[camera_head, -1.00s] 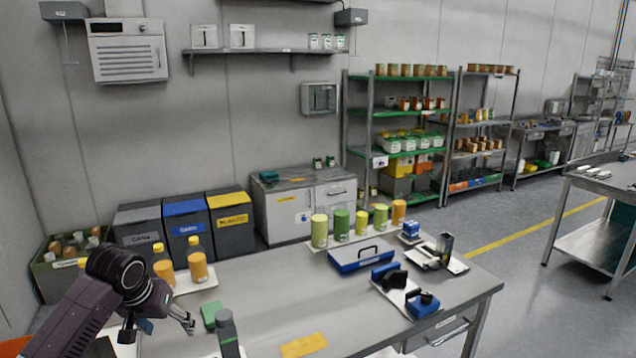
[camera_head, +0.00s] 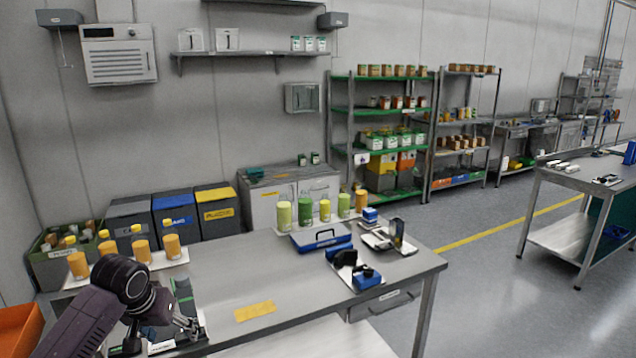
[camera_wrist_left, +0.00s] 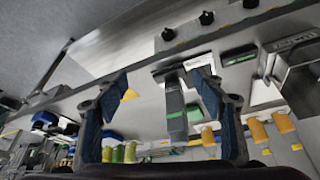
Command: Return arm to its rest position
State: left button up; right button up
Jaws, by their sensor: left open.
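My left arm comes in from the lower left of the head view, dark purple and black. Its left gripper (camera_head: 190,328) is low over the near left part of the grey worktable (camera_head: 310,285). In the left wrist view the two blue-padded fingers of the left gripper (camera_wrist_left: 158,85) stand wide apart with nothing held between them. A dark grey object with a green stripe (camera_wrist_left: 175,108) shows beyond the fingers; I cannot tell its distance. My right gripper is in neither view.
Orange bottles and jars stand on a white tray (camera_head: 180,262) at the table's left. A yellow sheet (camera_head: 255,311) lies near the front. A blue case (camera_head: 321,238), several green and yellow jars and blue-black devices stand at the table's right half. Open floor (camera_head: 480,285) lies to the right.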

pick_arm(q)
jog(key=s+f, duration=0.4)
jog(key=f, duration=0.9)
jog(key=s+f+g+b, duration=0.1)
jog(key=s+f, duration=0.4)
jog(key=f, duration=0.8)
jog(key=s+f, duration=0.4)
jog(key=f, duration=0.8)
jog(key=s+d+f+m+g, duration=0.1)
jog(key=s+d+f, duration=0.2)
jog(key=s+f, duration=0.4)
jog(key=s+d+f+m+g, duration=0.1)
jog(key=s+d+f, duration=0.2)
jog(key=s, duration=1.8)
jog(key=s+d+f+m, duration=0.1)
jog(key=s+d+f, duration=0.2)
jog(key=s+f, duration=0.8)
jog(key=s, duration=0.3)
jog(key=shift+s+d+f+g+b, duration=0.2)
jog(key=shift+s+f+g+b, duration=0.05)
jog(key=shift+s+g+b, duration=0.15)
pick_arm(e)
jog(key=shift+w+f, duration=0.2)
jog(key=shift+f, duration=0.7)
